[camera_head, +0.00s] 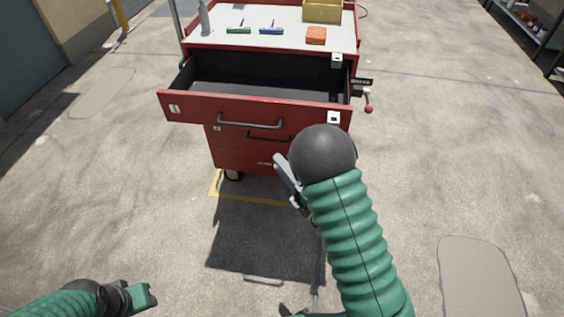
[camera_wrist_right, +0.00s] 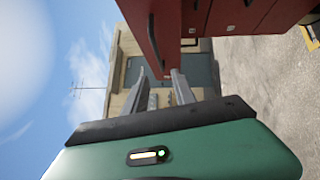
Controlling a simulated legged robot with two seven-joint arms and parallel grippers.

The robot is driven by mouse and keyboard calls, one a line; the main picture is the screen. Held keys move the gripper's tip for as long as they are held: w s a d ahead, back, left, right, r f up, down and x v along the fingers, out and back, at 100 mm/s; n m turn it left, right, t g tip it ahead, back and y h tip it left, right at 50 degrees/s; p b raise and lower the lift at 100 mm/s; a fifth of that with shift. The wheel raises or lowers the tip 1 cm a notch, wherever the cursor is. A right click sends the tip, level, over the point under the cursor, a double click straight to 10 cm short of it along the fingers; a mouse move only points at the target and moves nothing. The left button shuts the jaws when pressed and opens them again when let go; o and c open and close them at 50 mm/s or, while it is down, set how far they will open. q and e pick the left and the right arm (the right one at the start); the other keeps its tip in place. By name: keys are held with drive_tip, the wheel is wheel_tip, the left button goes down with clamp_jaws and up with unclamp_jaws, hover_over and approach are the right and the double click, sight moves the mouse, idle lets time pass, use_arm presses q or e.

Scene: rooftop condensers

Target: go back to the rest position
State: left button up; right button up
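My right gripper (camera_head: 289,180) is in front of the red tool cart (camera_head: 240,150), just below the front of its pulled-out top drawer (camera_head: 245,104). In the right wrist view its two fingers (camera_wrist_right: 170,76) stand apart with nothing held between them, and a red panel edge shows close by their tips. The drawer handle (camera_head: 250,123) is left of the gripper, and no finger is on it. The dark drawer inside looks empty. My left gripper (camera_head: 143,296) is low at the left, away from the cart; its finger gap does not show clearly.
On the cart top lie a green item (camera_head: 238,30), a blue item (camera_head: 271,31), an orange block (camera_head: 316,35), a yellow bin (camera_head: 322,11) and a grey bottle (camera_head: 204,18). A red-knobbed lever (camera_head: 369,108) sticks out at right. Concrete floor on both sides is clear.

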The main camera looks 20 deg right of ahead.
idle(0.3)
wheel_tip(320, 180, down, 7)
drive_tip(key=d+m+g+h, duration=0.1)
drive_tip(key=m+g+h, duration=0.3)
drive_tip(key=m+g, duration=0.55)
drive_tip(key=s+a+f+m+g, duration=0.1)
drive_tip(key=s+a+m+g, duration=0.1)
drive_tip(key=s+m+g, duration=0.35)
drive_tip(key=s+a+f+m+g, duration=0.1)
drive_tip(key=s+a+m+g, duration=0.1)
drive_tip(key=s+m, duration=0.65)
wheel_tip(320, 180, up, 27)
drive_tip(key=s+n+p, duration=0.1)
drive_tip(key=p, duration=2.6)
drive_tip(key=shift+s+n, duration=0.3)
drive_tip(key=shift+n, duration=0.05)
